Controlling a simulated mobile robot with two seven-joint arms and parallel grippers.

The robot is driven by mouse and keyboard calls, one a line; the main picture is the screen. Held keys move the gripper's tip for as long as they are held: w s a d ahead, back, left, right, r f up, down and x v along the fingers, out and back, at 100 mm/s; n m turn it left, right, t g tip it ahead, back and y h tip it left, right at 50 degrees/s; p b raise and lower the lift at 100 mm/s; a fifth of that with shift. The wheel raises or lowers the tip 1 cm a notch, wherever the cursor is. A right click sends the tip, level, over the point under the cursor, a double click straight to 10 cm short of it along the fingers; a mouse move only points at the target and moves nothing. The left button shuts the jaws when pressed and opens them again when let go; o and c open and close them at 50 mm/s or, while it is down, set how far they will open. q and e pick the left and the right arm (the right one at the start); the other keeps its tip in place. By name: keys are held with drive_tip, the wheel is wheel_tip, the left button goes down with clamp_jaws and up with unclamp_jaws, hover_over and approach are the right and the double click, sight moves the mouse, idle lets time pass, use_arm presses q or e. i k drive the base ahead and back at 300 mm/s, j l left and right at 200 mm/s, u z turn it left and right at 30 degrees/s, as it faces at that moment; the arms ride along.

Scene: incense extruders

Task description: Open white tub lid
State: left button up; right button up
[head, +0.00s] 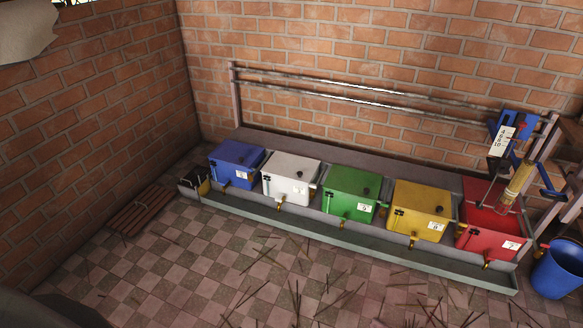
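The white tub (289,189) stands in a row of coloured tubs on a low ledge against the back brick wall. It is between the blue tub and the green tub. Its white lid (292,167) lies on top and looks shut, with a small dark knob on it. Neither of my grippers shows in the head view.
The blue tub (235,170), green tub (348,205) and yellow tub (418,220) have lids on. The red tub (480,240) is open beneath a blue extruder (512,125). A blue bucket (557,272) stands far right. Thin sticks litter the checkered floor (215,255) in front.

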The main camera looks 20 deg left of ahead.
sight(301, 169)
drive_tip(key=i+j+z, duration=0.1)
drive_tip(key=i+j, duration=0.15)
drive_tip(key=i+j+z, duration=0.15)
drive_tip(key=i+j, duration=0.15)
drive_tip(key=i+j+z, duration=0.1)
drive_tip(key=i+j, duration=0.2)
drive_tip(key=i, duration=0.15)
drive_tip(key=i+j+z, duration=0.15)
drive_tip(key=i+j, duration=0.15)
drive_tip(key=i+j+z, duration=0.1)
drive_tip(key=i+j, duration=0.15)
drive_tip(key=j, duration=0.2)
drive_tip(key=i+j+z, duration=0.1)
drive_tip(key=i+j, duration=0.2)
drive_tip(key=i+j+z, duration=0.15)
drive_tip(key=j, duration=0.35)
drive_tip(key=i+j+z, duration=0.1)
drive_tip(key=i+j, duration=0.2)
drive_tip(key=j, duration=0.15)
